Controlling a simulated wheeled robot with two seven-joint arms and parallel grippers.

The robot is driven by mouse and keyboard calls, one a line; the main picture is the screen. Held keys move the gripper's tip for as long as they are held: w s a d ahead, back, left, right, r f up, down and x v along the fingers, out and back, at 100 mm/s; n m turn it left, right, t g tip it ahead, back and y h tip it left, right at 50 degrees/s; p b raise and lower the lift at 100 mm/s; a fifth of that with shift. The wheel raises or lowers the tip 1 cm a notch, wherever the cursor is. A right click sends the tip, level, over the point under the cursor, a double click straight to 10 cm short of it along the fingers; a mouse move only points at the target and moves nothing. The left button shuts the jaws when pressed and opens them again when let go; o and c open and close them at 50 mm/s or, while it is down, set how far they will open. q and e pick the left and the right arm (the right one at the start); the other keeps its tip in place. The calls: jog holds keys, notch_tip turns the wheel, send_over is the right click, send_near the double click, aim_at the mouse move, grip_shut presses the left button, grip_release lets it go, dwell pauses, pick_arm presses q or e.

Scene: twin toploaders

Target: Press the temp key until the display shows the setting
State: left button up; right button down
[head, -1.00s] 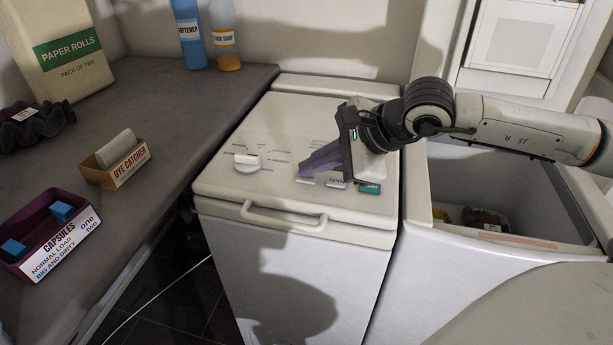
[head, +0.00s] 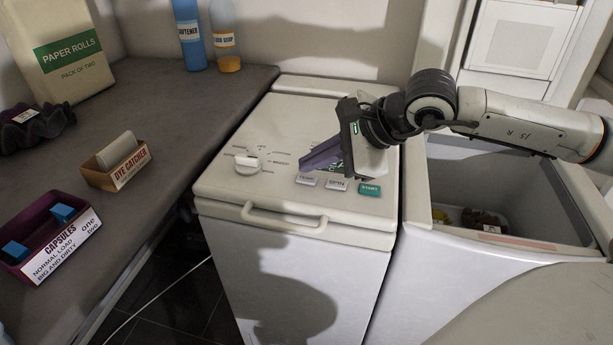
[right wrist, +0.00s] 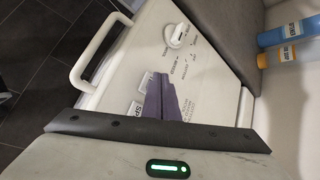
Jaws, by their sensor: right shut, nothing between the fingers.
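The closed toploader (head: 225,190) stands in the middle of the head view with a dial (head: 247,164) on its top. The temp key (head: 307,180) is the leftmost of three keys near its front right. The grey spin key (head: 336,185) and the green start key (head: 369,189) are beside it. My right gripper (head: 303,166) is shut and empty, its purple fingers pointing left just behind the temp key. In the right wrist view the fingers (right wrist: 158,80) are close beside the temp key (right wrist: 146,82); contact cannot be told. I cannot read a display. My left gripper is out of view.
A second toploader (head: 470,262) stands open on the right with items inside. The left counter (head: 165,100) holds a capsules box (head: 20,268), a dye catcher box (head: 100,178), paper rolls (head: 58,40) and two bottles, softener (head: 188,35) and soap (head: 226,40).

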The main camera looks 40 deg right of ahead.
aim_at(312, 180)
jog(key=shift+r, duration=0.1)
jog(key=shift+r+p, duration=1.5)
jog(key=shift+r, duration=0.95)
